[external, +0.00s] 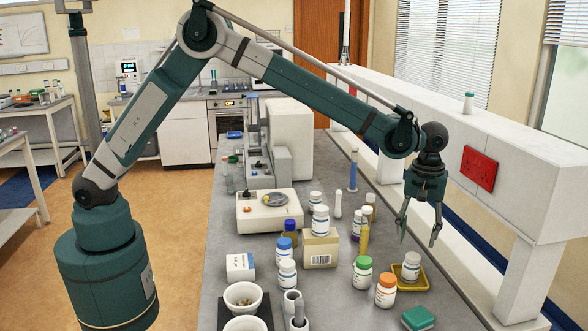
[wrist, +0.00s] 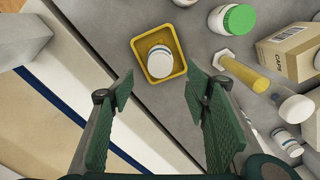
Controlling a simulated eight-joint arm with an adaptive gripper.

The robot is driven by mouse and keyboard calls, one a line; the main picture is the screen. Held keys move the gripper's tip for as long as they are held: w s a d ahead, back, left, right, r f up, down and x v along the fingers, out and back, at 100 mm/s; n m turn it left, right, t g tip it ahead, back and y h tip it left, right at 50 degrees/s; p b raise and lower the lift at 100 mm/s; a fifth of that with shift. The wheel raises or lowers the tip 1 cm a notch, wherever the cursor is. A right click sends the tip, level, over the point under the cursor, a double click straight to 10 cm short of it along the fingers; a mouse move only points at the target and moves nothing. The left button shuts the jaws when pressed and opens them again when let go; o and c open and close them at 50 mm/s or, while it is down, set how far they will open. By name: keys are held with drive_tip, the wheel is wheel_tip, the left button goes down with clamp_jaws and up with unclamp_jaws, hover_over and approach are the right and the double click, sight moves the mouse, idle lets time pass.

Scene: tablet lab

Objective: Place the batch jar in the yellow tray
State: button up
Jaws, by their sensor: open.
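A white jar with a white lid (external: 411,264) stands inside the small yellow tray (external: 424,281) near the right edge of the bench. In the wrist view the white jar (wrist: 161,62) is upright inside the yellow tray (wrist: 146,42), close to its lower side. I cannot read its label, so I cannot tell for certain that it is the batch jar. My gripper (external: 419,240) is open and empty, pointing down above the tray area. In the wrist view its open fingers (wrist: 160,86) are apart from the jar, with nothing between them.
A green-capped jar (external: 362,272), an orange-capped jar (external: 386,291) and a green block (external: 418,318) stand close around the tray. A cardboard box (external: 320,252) and a yellow cylinder (external: 364,238) are to the left. A white raised ledge (external: 480,135) runs along the right.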

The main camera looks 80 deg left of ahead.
drive_tip(key=shift+s+a+r, duration=0.25)
drive_tip(key=shift+r, duration=0.25)
drive_tip(key=s+a+r+m+t, duration=0.25)
drive_tip(key=s+a+r, duration=0.45)
drive_tip(key=s+r, duration=0.4)
drive_tip(key=s+a+r+m+t, duration=0.1)
drive_tip(key=s+a+r+m, duration=0.2)
drive_tip(key=s+a+r, duration=0.6)
drive_tip(key=s+a+f+m+t, duration=0.2)
drive_tip(key=s, duration=1.5)
drive_tip(key=s+a+f+m+t, duration=0.1)
drive_tip(key=s+a+f+m, duration=0.1)
drive_tip(key=s, duration=1.5)
drive_tip(key=shift+a+m+t, duration=0.35)
drive_tip(key=shift+a+m, duration=0.3)
drive_tip(key=shift+a, duration=0.1)
